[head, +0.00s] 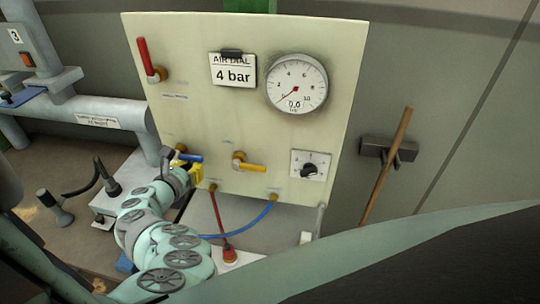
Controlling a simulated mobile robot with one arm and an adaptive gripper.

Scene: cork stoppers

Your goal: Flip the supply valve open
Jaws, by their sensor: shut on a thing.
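A cream panel (205,125) carries three lever valves; their small labels are too blurred to tell which is the supply valve. A red lever (145,58) stands nearly upright at the upper left. A blue lever (190,157) lies roughly level at the lower left. A yellow lever (252,167) points right at the lower middle. My gripper (188,166) is at the blue lever and appears shut on it; yellow parts show at its end. My gripper and wrist hide part of this valve and the exact grip.
A round gauge (296,84) has its needle at the low end. A sign (233,70) reads 4 bar. A dark knob (310,169) sits at the right. A red hose (218,215) and a blue hose (245,226) hang below. A hammer (387,150) is right of the panel.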

